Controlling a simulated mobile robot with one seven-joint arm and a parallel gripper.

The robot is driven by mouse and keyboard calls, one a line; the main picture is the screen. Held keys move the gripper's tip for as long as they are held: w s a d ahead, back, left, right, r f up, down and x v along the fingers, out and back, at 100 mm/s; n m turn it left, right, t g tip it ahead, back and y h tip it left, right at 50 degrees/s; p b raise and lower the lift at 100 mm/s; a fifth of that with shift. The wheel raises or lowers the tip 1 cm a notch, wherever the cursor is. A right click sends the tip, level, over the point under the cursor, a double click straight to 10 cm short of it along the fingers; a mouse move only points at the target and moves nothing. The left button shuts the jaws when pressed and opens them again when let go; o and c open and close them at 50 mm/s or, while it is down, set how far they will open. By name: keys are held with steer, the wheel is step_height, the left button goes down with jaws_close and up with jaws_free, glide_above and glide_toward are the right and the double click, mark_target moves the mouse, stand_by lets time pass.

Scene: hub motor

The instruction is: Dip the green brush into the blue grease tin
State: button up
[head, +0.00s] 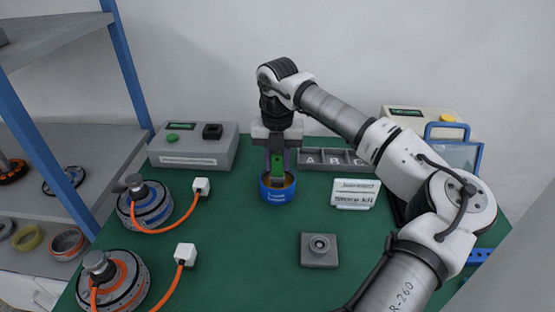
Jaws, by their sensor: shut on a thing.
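The blue grease tin (277,196) stands upright on the green table top, near the middle, with yellowish grease showing inside its rim. My gripper (277,158) is above the tin, pointing down, shut on the green brush (277,172). The brush is held upright, and its lower end is within the tin's opening in this view. The brush tip is hidden, so I cannot tell how deep it is in the grease.
A grey box with a green button (194,148) stands back left. Two hub motors (146,204) with orange cables lie left. A grey tray (335,160) with lettered compartments is behind right of the tin. A white labelled block (355,194) and a grey square fixture (319,251) sit right and front.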

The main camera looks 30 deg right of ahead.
steer(key=shift+r+p, duration=2.2)
steer(key=shift+r, duration=1.95)
steer(key=shift+f, duration=0.1)
